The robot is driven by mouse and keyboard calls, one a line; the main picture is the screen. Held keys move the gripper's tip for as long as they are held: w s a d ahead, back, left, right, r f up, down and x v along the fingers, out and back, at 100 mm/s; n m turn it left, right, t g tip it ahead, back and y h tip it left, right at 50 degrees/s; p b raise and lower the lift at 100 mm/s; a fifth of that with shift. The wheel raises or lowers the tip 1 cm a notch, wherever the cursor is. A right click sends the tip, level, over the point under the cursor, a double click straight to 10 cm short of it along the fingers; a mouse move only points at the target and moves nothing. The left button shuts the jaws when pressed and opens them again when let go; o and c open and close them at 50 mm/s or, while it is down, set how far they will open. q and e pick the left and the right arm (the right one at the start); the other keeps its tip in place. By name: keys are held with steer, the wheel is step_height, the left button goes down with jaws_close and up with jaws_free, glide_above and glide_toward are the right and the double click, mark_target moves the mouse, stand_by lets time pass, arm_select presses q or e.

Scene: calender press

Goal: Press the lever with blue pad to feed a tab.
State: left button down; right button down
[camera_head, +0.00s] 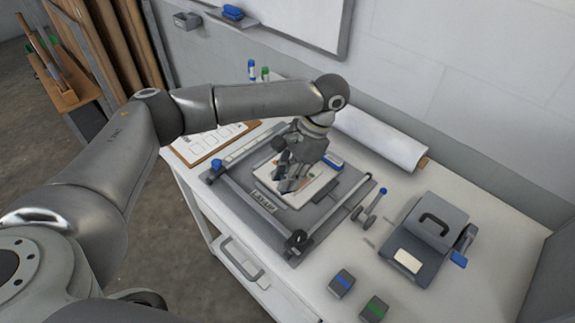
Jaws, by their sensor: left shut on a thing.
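The lever with the blue pad (459,259) is on the right side of a grey tab feeder (425,240) at the right of the table. A pale tab or card (408,261) lies at the feeder's front. My left gripper (284,186) is over the middle of the calender press, well left of the lever and apart from it. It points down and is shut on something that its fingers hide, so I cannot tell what. A pale printed sheet (311,190) lies on the press bed beneath it. My right gripper is not in view.
The press (330,222) has a roller bar on the left and a blue-knobbed crank (371,205) on the right. Blue (341,283) and green (374,309) labelled blocks stand at the front. A paper roll (380,140) lies along the back. The table's right end is clear.

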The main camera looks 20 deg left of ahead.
arm_select(q)
steer(key=s+d+n+g+h+b, duration=0.1)
steer(key=s+d+n+h+b, duration=0.1)
steer(key=s+n, duration=0.6)
steer(key=s+h+b, duration=0.1)
steer(key=s+b, duration=0.1)
steer(key=s, duration=0.1)
steer(key=shift+f+b, duration=0.35)
steer(key=shift+b, duration=0.05)
steer(key=shift+s, duration=0.1)
